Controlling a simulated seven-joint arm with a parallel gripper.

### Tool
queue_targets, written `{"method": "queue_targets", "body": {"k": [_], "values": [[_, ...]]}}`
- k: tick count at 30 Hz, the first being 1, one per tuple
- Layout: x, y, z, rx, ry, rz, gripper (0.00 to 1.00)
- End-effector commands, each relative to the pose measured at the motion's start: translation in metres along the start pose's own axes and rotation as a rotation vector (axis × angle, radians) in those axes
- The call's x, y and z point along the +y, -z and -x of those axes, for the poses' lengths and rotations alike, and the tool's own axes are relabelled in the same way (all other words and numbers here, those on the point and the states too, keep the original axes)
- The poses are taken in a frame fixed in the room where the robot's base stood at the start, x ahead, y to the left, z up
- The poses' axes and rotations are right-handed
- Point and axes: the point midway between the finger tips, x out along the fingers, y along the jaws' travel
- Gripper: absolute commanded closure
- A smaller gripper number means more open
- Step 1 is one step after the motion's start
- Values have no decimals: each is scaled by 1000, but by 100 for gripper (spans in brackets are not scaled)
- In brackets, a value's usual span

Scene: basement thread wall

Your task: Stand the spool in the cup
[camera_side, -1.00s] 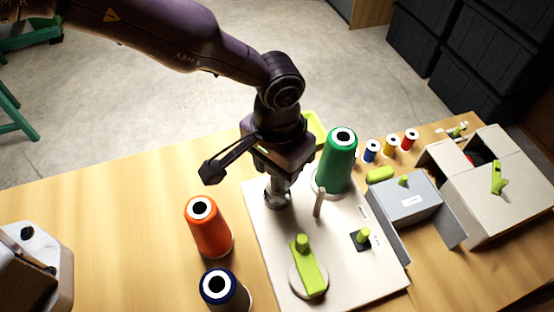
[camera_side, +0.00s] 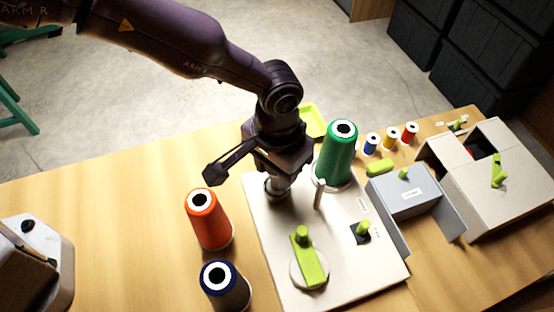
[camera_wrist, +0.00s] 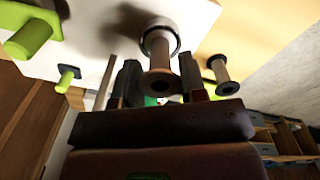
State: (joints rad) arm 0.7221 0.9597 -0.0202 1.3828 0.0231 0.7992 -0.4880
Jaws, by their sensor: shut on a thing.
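My gripper (camera_side: 281,180) is low over the pale board, pointing down. In the wrist view its two dark fingers (camera_wrist: 160,84) stand on either side of a brown spool (camera_wrist: 159,57) and are shut on it. The spool's flanged near end faces the camera. Its far end lies at a round, dark-rimmed cup (camera_wrist: 173,25) on the board; whether it rests on the bottom is hidden. In the side view the gripper mostly covers the spool and cup.
A tall green cone (camera_side: 339,155) and a thin post (camera_side: 319,195) stand close right of my gripper. An orange cone (camera_side: 209,222) and dark blue cone (camera_side: 226,288) stand left of the board (camera_side: 350,280). A lime lever (camera_side: 306,262) lies in front, and a grey box (camera_side: 405,197) stands right.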

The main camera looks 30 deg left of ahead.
Motion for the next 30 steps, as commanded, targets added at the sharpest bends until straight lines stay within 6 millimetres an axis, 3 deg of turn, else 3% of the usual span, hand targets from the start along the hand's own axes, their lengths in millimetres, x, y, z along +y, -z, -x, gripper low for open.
{"method": "queue_targets", "body": {"k": [15,16,20,30], "values": [[0,0,-11,1,0,0,75],[0,0,-11,1,0,0,59],[0,0,-11,0,0,0,32],[0,0,-5,1,-1,0,32]]}}
